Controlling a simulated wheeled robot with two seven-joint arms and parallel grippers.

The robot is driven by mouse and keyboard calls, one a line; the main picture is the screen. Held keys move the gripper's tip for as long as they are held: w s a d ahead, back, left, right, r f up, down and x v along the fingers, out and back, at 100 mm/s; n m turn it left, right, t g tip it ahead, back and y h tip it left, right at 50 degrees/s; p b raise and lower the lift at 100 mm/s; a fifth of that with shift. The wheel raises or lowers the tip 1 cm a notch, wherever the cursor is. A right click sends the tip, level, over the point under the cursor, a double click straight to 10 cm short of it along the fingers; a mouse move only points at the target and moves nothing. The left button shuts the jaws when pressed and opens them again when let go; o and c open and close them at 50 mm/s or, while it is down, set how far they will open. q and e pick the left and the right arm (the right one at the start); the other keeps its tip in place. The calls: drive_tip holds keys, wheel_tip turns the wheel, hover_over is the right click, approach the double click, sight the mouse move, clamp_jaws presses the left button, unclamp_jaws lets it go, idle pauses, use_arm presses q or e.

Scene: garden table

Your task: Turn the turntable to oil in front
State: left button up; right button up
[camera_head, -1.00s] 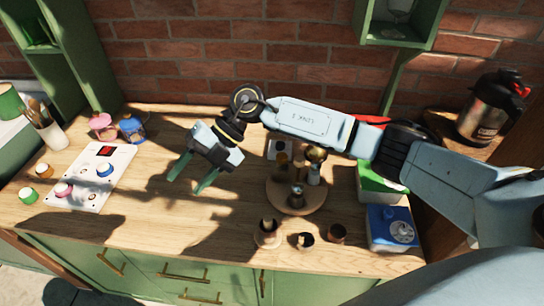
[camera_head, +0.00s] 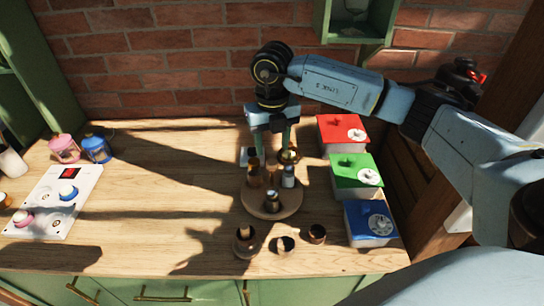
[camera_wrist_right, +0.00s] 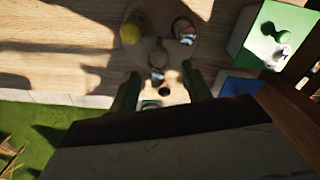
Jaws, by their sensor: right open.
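The round wooden turntable (camera_head: 290,208) stands on the counter and bears several small containers: a brown bottle (camera_head: 254,173), a pale bottle (camera_head: 288,178), a dark-topped jar (camera_head: 271,201) nearest the front and a gold-coloured piece (camera_head: 289,156) at the back. I cannot tell which one is the oil. My right gripper (camera_head: 269,148) is open above the turntable's back part, its green fingers pointing down. In the right wrist view its fingers (camera_wrist_right: 160,92) are spread, with a bottle (camera_wrist_right: 158,56) beyond the gap. Contact cannot be told. My left gripper is not in view.
Several small brown pots, one of them here (camera_head: 246,243), stand in front of the turntable. Red (camera_head: 342,132), green (camera_head: 352,176) and blue (camera_head: 369,224) boxes line the right side. A white panel with knobs (camera_head: 52,204) lies left; the counter between is clear.

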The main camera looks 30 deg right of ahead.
sight(272, 161)
wheel_tip(272, 161, down, 5)
drive_tip(key=shift+f, duration=0.1)
idle(0.3)
clamp_jaws()
